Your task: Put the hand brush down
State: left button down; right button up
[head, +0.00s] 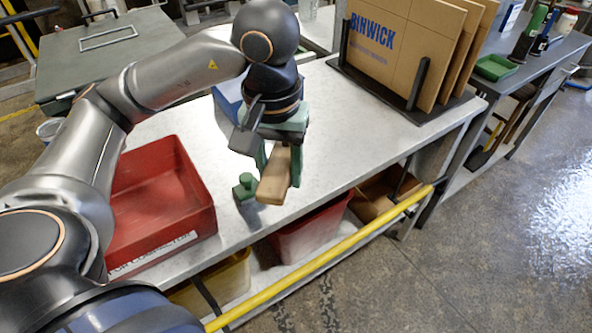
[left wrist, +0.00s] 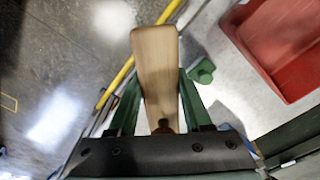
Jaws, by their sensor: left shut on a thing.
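The hand brush shows as a light wooden block (head: 273,177), held above the metal table (head: 330,120) near its front edge. My left gripper (head: 280,160) has green fingers and is shut on it. In the left wrist view the wooden piece (left wrist: 156,75) sits between the two green fingers (left wrist: 158,105) and points away from the palm. Its bristles are not visible. Whether it touches the table I cannot tell. My right gripper is in neither view.
A red tray (head: 160,205) stands on the table to the left. A small green object (head: 244,187) is close beside the brush. Cardboard sheets (head: 400,45) stand in a black rack at the back right. A yellow rail (head: 330,255) runs along the front. Table room is clear right of the gripper.

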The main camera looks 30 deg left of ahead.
aim_at(288, 153)
pick_arm(q)
jog(key=w+a+f, duration=0.1)
jog(key=w, duration=0.1)
jog(key=w+a+f, duration=0.1)
jog(key=w, duration=0.1)
jog(key=w+a+f, duration=0.1)
jog(key=w, duration=0.1)
jog(key=shift+w, duration=0.1)
jog(key=w+f, duration=0.1)
jog(key=f, duration=0.1)
jog(key=w+a+f, duration=0.1)
jog(key=w, duration=0.1)
jog(key=w+f, duration=0.1)
jog(key=f, duration=0.1)
jog(key=shift+w+a+f, duration=0.2)
jog(key=shift+a+f, duration=0.1)
jog(key=shift+a, duration=0.1)
jog(key=f, duration=0.3)
jog(key=shift+w+a+f, duration=0.1)
jog(key=shift+w+f, duration=0.05)
jog(key=shift+w, duration=0.05)
jog(key=shift+f, duration=0.25)
jog(key=shift+c, duration=1.7)
grip_release()
jog(key=shift+r, duration=0.1)
